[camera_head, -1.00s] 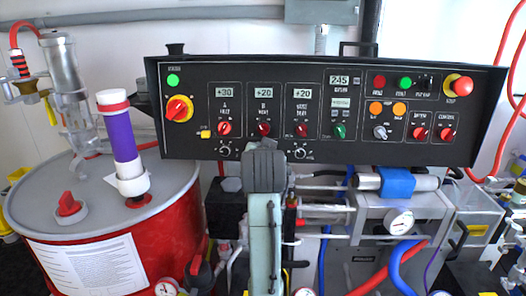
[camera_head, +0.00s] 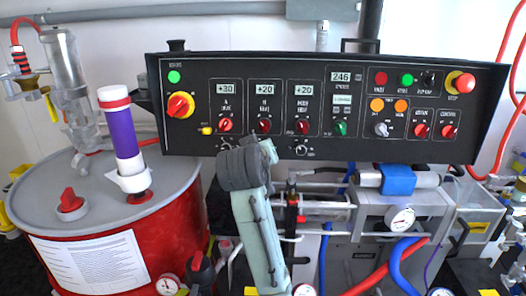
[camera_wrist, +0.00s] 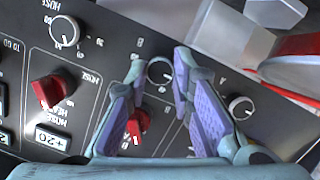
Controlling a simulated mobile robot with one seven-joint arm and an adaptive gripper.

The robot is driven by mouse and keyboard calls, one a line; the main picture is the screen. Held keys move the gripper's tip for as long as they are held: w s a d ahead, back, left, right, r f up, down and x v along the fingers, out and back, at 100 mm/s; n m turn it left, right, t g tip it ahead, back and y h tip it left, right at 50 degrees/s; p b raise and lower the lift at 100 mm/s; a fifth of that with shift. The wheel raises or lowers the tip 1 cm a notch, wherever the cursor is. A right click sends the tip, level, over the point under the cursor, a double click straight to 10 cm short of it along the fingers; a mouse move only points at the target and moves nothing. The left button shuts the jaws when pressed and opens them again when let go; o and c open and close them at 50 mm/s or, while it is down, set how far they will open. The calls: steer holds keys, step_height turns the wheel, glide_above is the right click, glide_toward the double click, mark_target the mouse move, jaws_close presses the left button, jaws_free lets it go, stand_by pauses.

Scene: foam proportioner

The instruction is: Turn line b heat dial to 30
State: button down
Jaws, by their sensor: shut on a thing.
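The line B heat dial (camera_wrist: 160,72) is a small black knob with a white ring. It shows in the wrist view between the fingertips of my gripper (camera_wrist: 160,62), which is shut on it. My gripper (camera_head: 256,150) hides this dial in the head view. The B display (camera_head: 265,88) above reads +20. A red B switch (camera_head: 264,126) sits between display and dial; it also shows in the wrist view (camera_wrist: 138,125), partly behind the left finger. The dial's pointer position cannot be made out.
The A dial (camera_wrist: 240,107) and hose dial (camera_wrist: 63,32) flank the B dial closely. The A display (camera_head: 226,88) reads +30 and the hose display (camera_head: 303,89) reads +20. A red drum (camera_head: 120,245) stands left; pipes and a blue-sleeved cylinder (camera_head: 397,179) lie below the panel.

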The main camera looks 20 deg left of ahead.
steer(key=shift+f, duration=0.2)
stand_by(0.4)
steer(key=c, duration=1.4)
jaws_free()
steer(key=shift+r, duration=0.15)
steer(key=shift+s, duration=0.15)
steer(key=v, duration=1.1)
steer(key=shift+s, duration=0.35)
steer(key=shift+r, duration=0.15)
